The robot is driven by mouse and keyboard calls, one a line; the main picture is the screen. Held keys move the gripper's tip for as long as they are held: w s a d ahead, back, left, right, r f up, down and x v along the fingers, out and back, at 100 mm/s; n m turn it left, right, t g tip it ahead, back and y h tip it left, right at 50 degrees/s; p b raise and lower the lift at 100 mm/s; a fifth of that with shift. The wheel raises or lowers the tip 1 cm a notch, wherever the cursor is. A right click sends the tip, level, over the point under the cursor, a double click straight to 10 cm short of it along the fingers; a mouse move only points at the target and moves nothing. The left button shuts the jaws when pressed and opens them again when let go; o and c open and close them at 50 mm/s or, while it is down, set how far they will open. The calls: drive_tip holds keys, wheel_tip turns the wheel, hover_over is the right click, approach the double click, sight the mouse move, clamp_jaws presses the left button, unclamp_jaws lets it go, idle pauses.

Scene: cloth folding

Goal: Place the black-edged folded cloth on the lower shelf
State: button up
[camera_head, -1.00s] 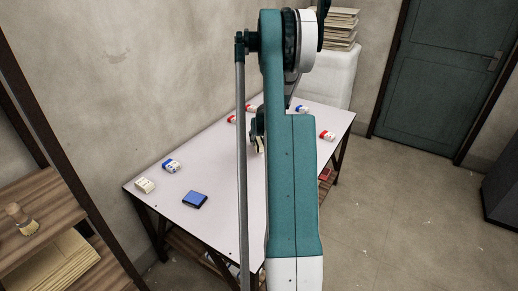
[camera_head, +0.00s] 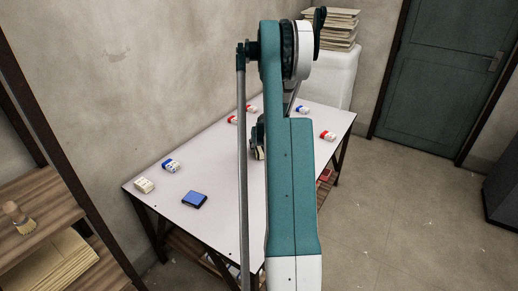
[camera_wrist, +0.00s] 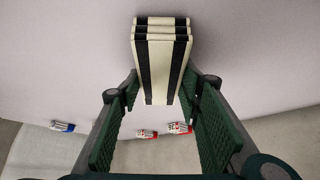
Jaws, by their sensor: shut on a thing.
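The folded cloth (camera_wrist: 162,50) is cream with black stripes and shows its stacked folded layers in the wrist view. My gripper (camera_wrist: 160,92) is shut on it, with green pads on either side of its near end. In the head view my arm hides most of the gripper (camera_head: 257,135), and only a small pale bit of the cloth (camera_head: 260,153) shows beside it, over the white table (camera_head: 222,160). A wooden shelf (camera_head: 180,243) shows in part under the table; most of it is hidden.
A blue square item (camera_head: 194,200) and several small white items with blue or red marks lie on the table. A wooden rack (camera_head: 50,200) with a brush (camera_head: 18,217) stands at left. A white cabinet (camera_head: 330,75) bears a paper stack (camera_head: 332,30).

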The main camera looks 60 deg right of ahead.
drive_tip(key=shift+f, duration=0.15)
drive_tip(key=o, duration=1)
drive_tip(key=shift+r, duration=0.2)
drive_tip(key=shift+r, duration=0.1)
drive_tip(key=shift+p+v, duration=1.25)
drive_tip(key=shift+v, duration=4.7)
